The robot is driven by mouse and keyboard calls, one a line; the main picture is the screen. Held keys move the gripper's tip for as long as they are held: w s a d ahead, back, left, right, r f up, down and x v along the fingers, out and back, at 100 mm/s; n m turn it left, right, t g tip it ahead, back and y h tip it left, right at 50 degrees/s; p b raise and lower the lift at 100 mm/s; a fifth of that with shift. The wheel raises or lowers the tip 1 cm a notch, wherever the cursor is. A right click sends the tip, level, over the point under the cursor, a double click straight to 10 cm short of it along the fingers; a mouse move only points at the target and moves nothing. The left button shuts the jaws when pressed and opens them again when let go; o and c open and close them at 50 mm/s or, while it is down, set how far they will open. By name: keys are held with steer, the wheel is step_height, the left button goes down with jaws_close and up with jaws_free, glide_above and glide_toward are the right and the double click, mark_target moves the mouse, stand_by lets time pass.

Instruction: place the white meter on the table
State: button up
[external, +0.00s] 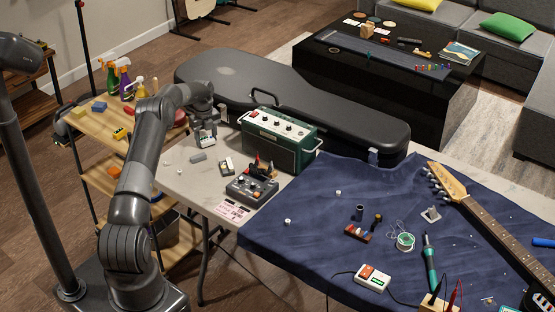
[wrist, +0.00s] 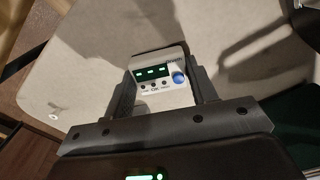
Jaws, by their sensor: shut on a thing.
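My gripper (external: 204,126) is shut on a white meter (external: 207,141) near the far-left end of the grey table (external: 184,178). In the wrist view, the meter (wrist: 160,76) sits between the two fingers of my gripper (wrist: 163,88). Its face shows green lit displays, a blue knob and small dark buttons. The pale tabletop (wrist: 90,65) lies beneath and around it. I cannot tell whether the meter's underside touches the table.
A green amplifier (external: 279,138) stands right of my gripper, before a black guitar case (external: 330,115). A grey pedal box (external: 250,189) and small parts lie nearer. A wooden shelf (external: 93,128) stands to the left. Blue cloth (external: 310,235) covers the table's right part.

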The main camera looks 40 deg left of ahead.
steer(key=o, duration=1)
steer(key=shift+f, duration=0.1)
